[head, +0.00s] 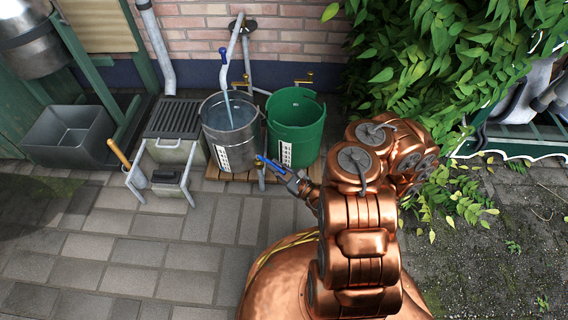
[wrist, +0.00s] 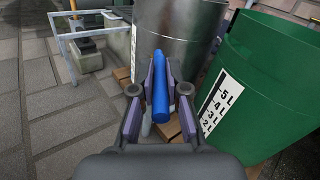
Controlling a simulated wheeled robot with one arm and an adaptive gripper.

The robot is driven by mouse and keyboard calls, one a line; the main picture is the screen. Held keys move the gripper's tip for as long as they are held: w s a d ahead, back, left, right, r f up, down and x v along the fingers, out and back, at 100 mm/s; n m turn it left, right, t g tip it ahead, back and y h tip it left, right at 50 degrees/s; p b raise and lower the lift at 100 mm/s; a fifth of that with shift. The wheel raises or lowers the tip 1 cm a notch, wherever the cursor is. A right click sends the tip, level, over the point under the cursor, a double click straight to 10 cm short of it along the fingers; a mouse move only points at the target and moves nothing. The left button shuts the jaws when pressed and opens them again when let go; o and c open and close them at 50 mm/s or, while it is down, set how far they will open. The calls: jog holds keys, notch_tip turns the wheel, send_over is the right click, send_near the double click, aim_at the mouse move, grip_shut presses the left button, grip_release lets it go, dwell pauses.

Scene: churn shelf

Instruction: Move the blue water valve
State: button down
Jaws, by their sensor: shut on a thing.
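A blue handle (head: 268,163) shows in front of the metal bucket (head: 229,130), near the gap to the green bucket (head: 294,128). My gripper (head: 280,171) is shut on it. In the wrist view the blue handle (wrist: 160,88) stands between the two fingers of my gripper (wrist: 152,92). A second blue handle (head: 223,55) sits on the grey spout above the metal bucket. A stream of water falls from this spout into the metal bucket, which has water in it. What the held handle is fixed to is mostly hidden.
Both buckets stand on a low wooden platform. Brass taps (head: 304,79) are on the brick wall behind. A small metal stand (head: 165,172) and a grey tub (head: 68,134) are at the left. Leafy branches (head: 440,70) hang at the right. The paving in front is clear.

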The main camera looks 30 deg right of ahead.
jog(key=shift+s+a+f+m+t+h, duration=0.1)
jog(key=shift+a+m+t+h, duration=0.25)
jog(key=shift+h, duration=0.25)
jog(key=c, duration=1.2)
grip_release()
jog(key=shift+d, duration=0.1)
